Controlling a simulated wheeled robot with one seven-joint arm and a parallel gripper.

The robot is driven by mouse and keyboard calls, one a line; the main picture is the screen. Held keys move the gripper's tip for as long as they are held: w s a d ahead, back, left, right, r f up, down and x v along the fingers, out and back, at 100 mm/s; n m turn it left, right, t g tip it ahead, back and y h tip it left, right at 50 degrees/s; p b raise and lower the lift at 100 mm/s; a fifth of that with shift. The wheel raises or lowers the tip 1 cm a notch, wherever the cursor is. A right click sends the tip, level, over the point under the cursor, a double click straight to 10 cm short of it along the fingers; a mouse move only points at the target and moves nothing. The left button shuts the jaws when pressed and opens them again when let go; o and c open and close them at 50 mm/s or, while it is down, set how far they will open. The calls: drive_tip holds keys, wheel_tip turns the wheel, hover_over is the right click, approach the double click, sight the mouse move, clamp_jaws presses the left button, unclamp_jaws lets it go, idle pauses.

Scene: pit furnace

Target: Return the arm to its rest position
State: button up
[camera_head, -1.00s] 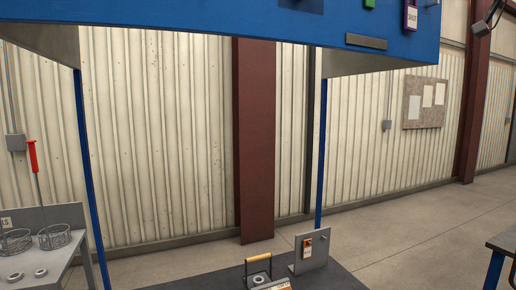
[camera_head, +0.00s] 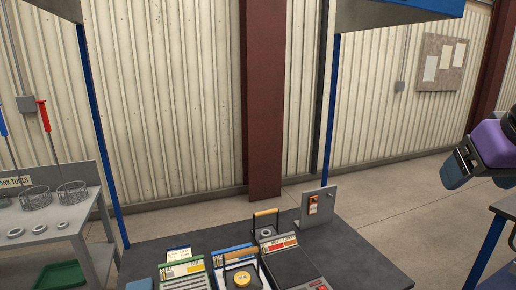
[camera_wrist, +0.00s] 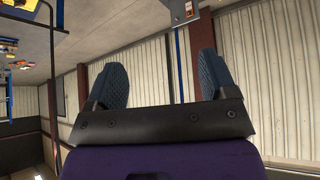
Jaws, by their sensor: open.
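My gripper (camera_head: 462,165) hangs in the air at the right edge of the head view, with part of my purple wrist beside it. In the wrist view my gripper (camera_wrist: 160,78) has its two blue textured fingers spread wide apart with nothing between them. It is clear of the benches and touches nothing that I can see. Most of my arm is outside the head view.
A dark bench (camera_head: 370,268) holds several flat trays with coloured labels, a wooden-handled item (camera_head: 266,226) and an upright grey plate (camera_head: 318,206). A grey tool bench (camera_head: 62,222) with wire baskets stands left. Another table (camera_head: 502,207) is below my gripper. Open floor lies behind.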

drive_tip(key=shift+n+g+y, duration=0.5)
drive_tip(key=shift+n+g, duration=0.1)
drive_tip(key=shift+g, duration=0.3)
drive_tip(key=s+a+f, duration=0.1)
drive_tip(key=s+f, duration=0.1)
drive_tip(key=s+a+f, duration=0.1)
drive_tip(key=shift+s+a+f, duration=0.2)
drive_tip(key=shift+s+f, duration=0.15)
drive_tip(key=shift+s, duration=0.05)
idle(1.0)
